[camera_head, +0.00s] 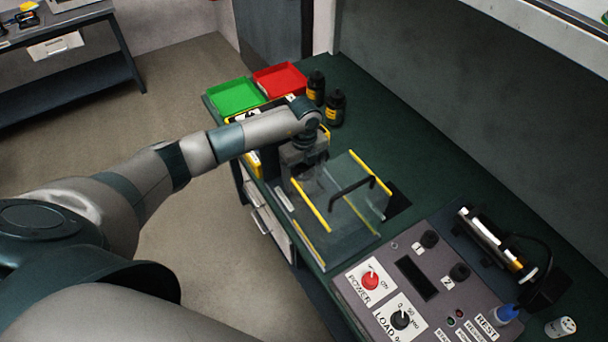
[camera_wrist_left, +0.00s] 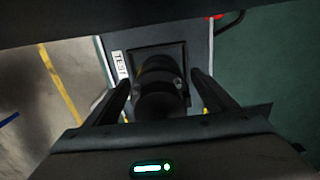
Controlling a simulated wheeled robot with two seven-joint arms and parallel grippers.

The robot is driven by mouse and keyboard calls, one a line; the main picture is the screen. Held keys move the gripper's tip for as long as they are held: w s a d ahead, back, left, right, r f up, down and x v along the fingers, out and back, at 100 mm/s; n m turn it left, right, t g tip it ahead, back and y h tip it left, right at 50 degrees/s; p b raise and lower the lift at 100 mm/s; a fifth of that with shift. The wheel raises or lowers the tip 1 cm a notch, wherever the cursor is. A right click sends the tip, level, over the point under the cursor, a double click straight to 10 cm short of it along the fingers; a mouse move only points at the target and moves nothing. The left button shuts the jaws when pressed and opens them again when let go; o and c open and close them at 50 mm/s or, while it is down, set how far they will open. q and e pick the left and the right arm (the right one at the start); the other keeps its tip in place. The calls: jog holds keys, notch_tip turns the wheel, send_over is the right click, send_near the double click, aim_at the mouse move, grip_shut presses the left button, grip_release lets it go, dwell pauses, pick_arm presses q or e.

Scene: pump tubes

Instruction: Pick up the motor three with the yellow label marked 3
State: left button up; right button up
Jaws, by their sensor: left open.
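My left gripper (camera_head: 306,176) points down at the left end of the clear box, near the bench's front edge. In the left wrist view its two fingers (camera_wrist_left: 160,84) are apart, one on each side of a dark cylinder (camera_wrist_left: 160,98) that looks like a motor. No number shows on it, and I cannot tell whether the fingers touch it. In the head view this cylinder is hidden by my arm and gripper. Two black motors with yellow labels, one farther (camera_head: 316,86) and one nearer (camera_head: 335,106), stand upright beyond my wrist. Their numbers are too small to read.
A clear box (camera_head: 352,220) with yellow edges and a black handle stands just right of my gripper. A green tray (camera_head: 235,96) and a red tray (camera_head: 279,80) lie at the far end. A grey control panel (camera_head: 425,285) fills the near end. The bench's back strip is clear.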

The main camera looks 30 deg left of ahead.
dwell(0.3)
pick_arm(q)
jog(key=c, duration=1.8)
jog(key=shift+w+r, duration=0.1)
jog(key=shift+w, duration=0.1)
grip_shut()
jog(key=shift+r, duration=0.15)
jog(key=shift+r, duration=0.2)
jog(key=shift+r+b, duration=0.55)
jog(key=shift+r, duration=0.15)
notch_tip(320, 180, up, 6)
jog(key=b, duration=0.2)
jog(key=shift+r+b, duration=0.25)
jog(key=shift+b, duration=0.1)
jog(key=shift+r, duration=0.75)
